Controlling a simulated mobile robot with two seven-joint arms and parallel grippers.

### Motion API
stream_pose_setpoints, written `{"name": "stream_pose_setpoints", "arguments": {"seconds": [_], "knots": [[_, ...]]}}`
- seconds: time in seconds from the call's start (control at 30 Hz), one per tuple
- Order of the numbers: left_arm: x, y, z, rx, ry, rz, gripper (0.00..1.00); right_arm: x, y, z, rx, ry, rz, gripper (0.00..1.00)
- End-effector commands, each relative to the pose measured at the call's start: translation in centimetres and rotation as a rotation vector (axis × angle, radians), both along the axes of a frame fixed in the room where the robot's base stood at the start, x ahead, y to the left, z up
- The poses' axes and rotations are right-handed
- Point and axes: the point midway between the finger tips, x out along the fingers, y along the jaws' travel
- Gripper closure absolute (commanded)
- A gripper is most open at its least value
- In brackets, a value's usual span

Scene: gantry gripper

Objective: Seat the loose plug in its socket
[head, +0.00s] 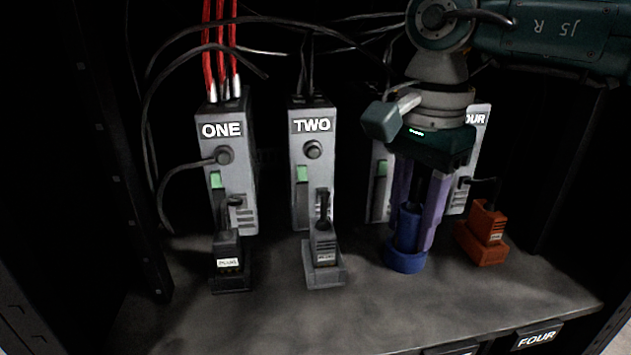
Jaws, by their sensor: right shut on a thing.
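My right gripper (417,226) reaches down from the upper right with its two purple fingers. They are shut on a blue plug (409,226), a cylinder standing roughly upright. The plug's lower end meets a wider blue round base (405,262) on the shelf. I cannot tell whether this base is a socket or part of the plug, nor how deep the plug sits. My left gripper is not in view.
Grey modules ONE (239,170) and TWO (326,150) stand left, with plugs at their feet: black (227,262) and grey (323,245). My right arm hides much of the modules behind it. An orange plug (487,228) is close right. Cables hang behind; the front shelf (300,320) is clear.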

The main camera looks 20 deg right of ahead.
Motion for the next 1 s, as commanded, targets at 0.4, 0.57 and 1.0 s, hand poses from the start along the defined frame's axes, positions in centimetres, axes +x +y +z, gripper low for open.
{"name": "stream_pose_setpoints", "arguments": {"seconds": [0.4,0.57,1.0], "knots": [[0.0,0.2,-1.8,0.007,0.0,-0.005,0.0,0.0,0.0,-1.7,0.0,0.0,0.0,0.32],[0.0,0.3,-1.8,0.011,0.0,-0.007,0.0,0.0,0.0,-1.7,0.0,0.0,0.0,0.25],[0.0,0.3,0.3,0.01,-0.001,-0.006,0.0,-0.1,0.0,0.5,-0.001,-0.001,-0.004,0.25]]}}
